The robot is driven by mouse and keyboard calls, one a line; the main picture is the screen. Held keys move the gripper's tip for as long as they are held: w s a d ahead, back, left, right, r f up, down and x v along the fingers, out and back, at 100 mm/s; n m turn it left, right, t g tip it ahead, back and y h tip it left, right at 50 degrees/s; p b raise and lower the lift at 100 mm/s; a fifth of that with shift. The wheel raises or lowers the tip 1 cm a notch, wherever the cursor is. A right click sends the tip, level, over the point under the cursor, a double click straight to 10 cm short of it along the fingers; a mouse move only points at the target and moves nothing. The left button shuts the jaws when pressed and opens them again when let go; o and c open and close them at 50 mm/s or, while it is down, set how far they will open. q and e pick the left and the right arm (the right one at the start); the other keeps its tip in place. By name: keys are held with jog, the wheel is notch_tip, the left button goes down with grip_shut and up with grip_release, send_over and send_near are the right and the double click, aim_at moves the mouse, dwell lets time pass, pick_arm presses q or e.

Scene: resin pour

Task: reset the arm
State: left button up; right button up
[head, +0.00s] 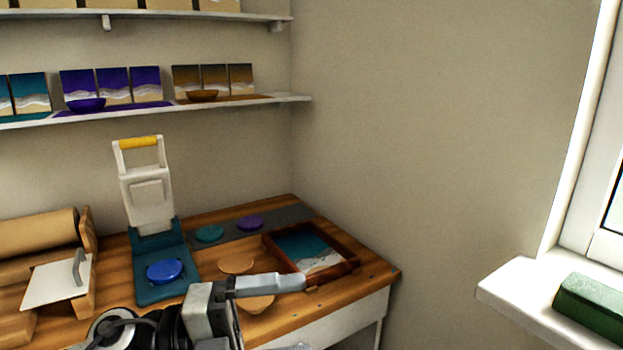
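My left gripper (303,315) reaches in from the bottom left, over the front of the wooden workbench (340,299). One pale finger points right, its tip in front of the near edge of a framed blue-and-white wave panel (306,250). A pale sliver at the bottom edge looks like its other finger, well apart from the first. I see nothing held between them. The gripper's lower part is cut off by the picture edge. My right gripper is not in view.
A teal press (188,285) with its white lid raised holds a blue round piece (164,271). Teal (209,233) and purple (250,222) discs lie on a dark strip. Pale wooden pieces (236,262) lie near my finger. A green block (592,305) sits on the windowsill.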

pick_arm(q)
jog(key=w+a+f+n+t+y, duration=0.1)
jog(key=a+f+n+t+y, duration=0.35)
jog(key=n+t, duration=0.6)
jog(key=w+a+f+n+t+y, duration=0.1)
jog(key=a+f+n+t+y, duration=0.35)
jog(key=n, duration=1.05)
jog(key=s+f+n+g+y, duration=0.3)
jog(key=s+f, duration=0.3)
jog(key=f, duration=0.3)
jog(key=s+a+f+n+g+y+p, duration=0.1)
jog(key=s+f+n+g+y, duration=0.2)
jog(key=s+f, duration=0.3)
notch_tip(320, 180, down, 3)
jog(key=shift+a+r+n+g, duration=0.1)
jog(key=shift+a+n+g, duration=0.15)
jog(key=shift+n+g, duration=0.35)
